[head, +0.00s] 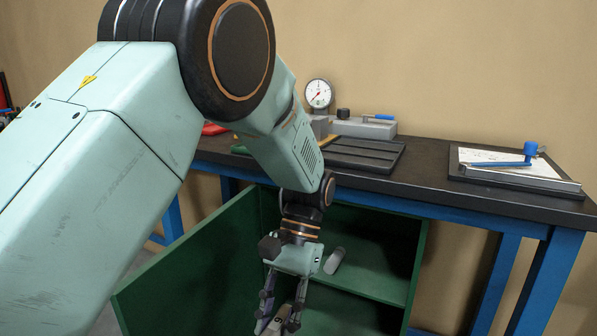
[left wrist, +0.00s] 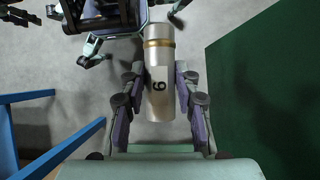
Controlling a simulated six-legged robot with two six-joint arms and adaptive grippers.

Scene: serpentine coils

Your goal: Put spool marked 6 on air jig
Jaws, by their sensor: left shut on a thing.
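My left gripper (head: 279,318) reaches down in front of the open green cabinet. It is shut on a silver-grey spool (head: 274,327), which is partly hidden by the fingers in the head view. In the left wrist view, the fingers (left wrist: 159,74) grip both sides of the spool (left wrist: 160,108).
Another grey cylinder (head: 334,261) is in the green cabinet (head: 190,262). The dark benchtop (head: 425,177) with blue legs overhangs the cabinet. A ridged dark tray (head: 365,154) and a white plate with a blue tool (head: 510,165) lie on it. Bare benchtop separates them.

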